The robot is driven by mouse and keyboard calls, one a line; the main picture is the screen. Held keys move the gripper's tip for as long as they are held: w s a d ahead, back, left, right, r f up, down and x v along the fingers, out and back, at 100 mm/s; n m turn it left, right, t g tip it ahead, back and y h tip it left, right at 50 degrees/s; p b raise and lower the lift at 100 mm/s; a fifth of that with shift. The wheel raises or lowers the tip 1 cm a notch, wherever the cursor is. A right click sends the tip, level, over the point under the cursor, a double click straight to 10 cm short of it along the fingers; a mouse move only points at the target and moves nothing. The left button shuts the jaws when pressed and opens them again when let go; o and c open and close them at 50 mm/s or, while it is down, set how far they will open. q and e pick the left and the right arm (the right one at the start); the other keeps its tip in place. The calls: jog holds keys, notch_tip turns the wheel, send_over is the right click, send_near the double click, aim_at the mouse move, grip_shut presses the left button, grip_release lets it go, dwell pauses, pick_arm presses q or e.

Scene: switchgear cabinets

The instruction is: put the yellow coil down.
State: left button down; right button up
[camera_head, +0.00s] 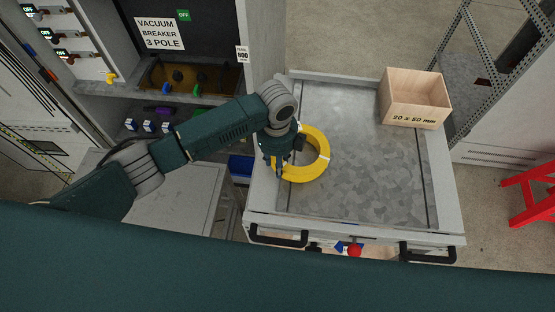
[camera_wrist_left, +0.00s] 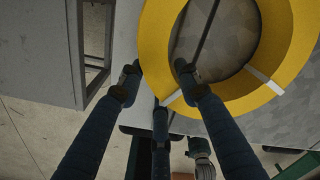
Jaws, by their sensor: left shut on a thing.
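The yellow coil (camera_head: 321,157) is a thick ring with pale bands, over the left part of the grey cart top (camera_head: 375,170). My left gripper (camera_head: 278,167) reaches down onto the coil's left side and is shut on it. In the left wrist view the coil (camera_wrist_left: 155,40) fills the upper right, with fingers of the left gripper (camera_wrist_left: 158,85) on either side of its near rim. I cannot tell whether the coil touches the cart top or hangs just above it. My right gripper is in neither view.
A wooden box (camera_head: 414,101) stands at the cart's back right corner. The middle and right of the cart top are clear. An open switchgear cabinet (camera_head: 160,85) stands at the left. A red stand (camera_head: 530,200) is on the floor at the right.

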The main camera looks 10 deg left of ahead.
pick_arm(q)
jog(key=shift+w+d+r, duration=0.1)
jog(key=c, duration=1.2)
grip_release()
jog(key=shift+s, duration=0.2)
notch_tip(320, 180, up, 12)
jog(key=shift+b, duration=0.9)
jog(key=shift+s, duration=0.1)
